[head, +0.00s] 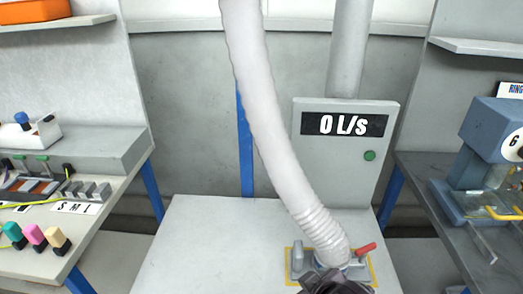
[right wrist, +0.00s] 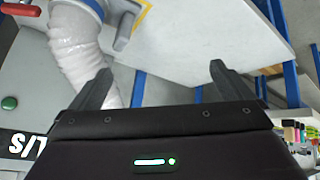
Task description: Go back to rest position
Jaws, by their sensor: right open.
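My right gripper (right wrist: 165,88) is open in the right wrist view, its two dark fingers apart with nothing between them. In the head view a dark part of it shows at the bottom edge (head: 335,284), in front of the lower end of the white hose (head: 285,165). The hose runs down to a grey fitting with a red handle (head: 366,249) on the white table (head: 205,245). In the right wrist view the hose (right wrist: 80,55) passes behind the left finger; I cannot tell whether they touch. My left gripper is not in view.
A grey box with a display reading "0 L/s" (head: 345,124) and a green button (head: 369,155) stands behind the table. A left bench (head: 85,225) holds coloured plugs and small blocks. A right bench (head: 445,235) bears a blue machine (head: 490,140). The table's left part is clear.

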